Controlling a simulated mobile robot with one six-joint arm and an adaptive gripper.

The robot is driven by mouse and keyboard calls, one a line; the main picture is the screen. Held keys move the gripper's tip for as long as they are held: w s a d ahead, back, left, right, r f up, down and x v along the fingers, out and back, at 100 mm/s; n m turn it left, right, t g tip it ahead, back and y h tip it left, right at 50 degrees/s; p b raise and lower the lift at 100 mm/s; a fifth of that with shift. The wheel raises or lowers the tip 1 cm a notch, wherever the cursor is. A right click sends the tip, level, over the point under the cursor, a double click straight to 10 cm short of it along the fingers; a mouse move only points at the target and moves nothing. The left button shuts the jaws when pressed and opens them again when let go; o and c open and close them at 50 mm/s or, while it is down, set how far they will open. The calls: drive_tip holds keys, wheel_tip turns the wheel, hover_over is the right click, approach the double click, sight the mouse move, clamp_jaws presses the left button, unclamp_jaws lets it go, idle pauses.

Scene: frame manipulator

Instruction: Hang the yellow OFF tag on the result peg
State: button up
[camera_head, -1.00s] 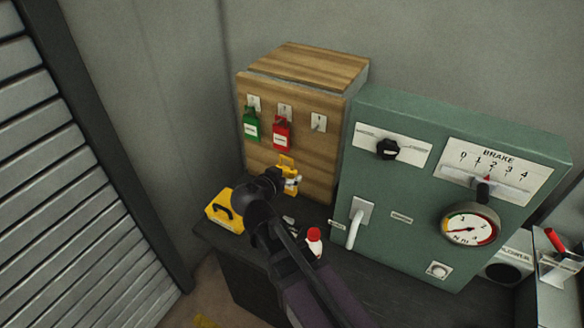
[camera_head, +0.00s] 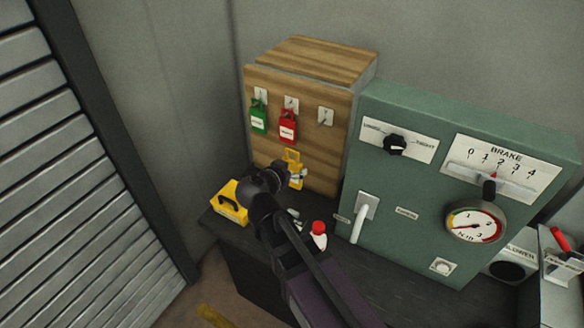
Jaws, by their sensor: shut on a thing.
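The yellow tag (camera_head: 293,157) is held upright in my gripper (camera_head: 298,175), which is shut on it in front of the lower part of the wooden board (camera_head: 318,150). The arm hides part of the grip. A green tag (camera_head: 258,118) hangs on the left peg and a red tag (camera_head: 288,128) on the middle peg. The right peg (camera_head: 325,117) on its white plate is empty. The yellow tag is below the red tag and apart from the pegs. I cannot read the lettering on the tags or which peg is the result peg.
A green brake panel (camera_head: 420,185) with a lever, knob and gauge stands right of the board. A yellow box (camera_head: 230,202) and a red-capped white bottle (camera_head: 318,235) stand on the dark bench (camera_head: 390,285). A shutter (camera_head: 70,170) is at the left.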

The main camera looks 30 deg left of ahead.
drive_tip(key=shift+r+p, duration=0.5)
drive_tip(key=shift+r, duration=0.15)
drive_tip(key=shift+s, duration=0.2)
drive_tip(key=s, duration=0.7)
drive_tip(key=shift+a, duration=0.35)
idle(0.9)
drive_tip(key=shift+s, duration=0.1)
drive_tip(key=shift+f, duration=0.1)
idle(1.2)
wheel_tip(320, 180, down, 4)
drive_tip(key=b, duration=0.4)
idle(0.4)
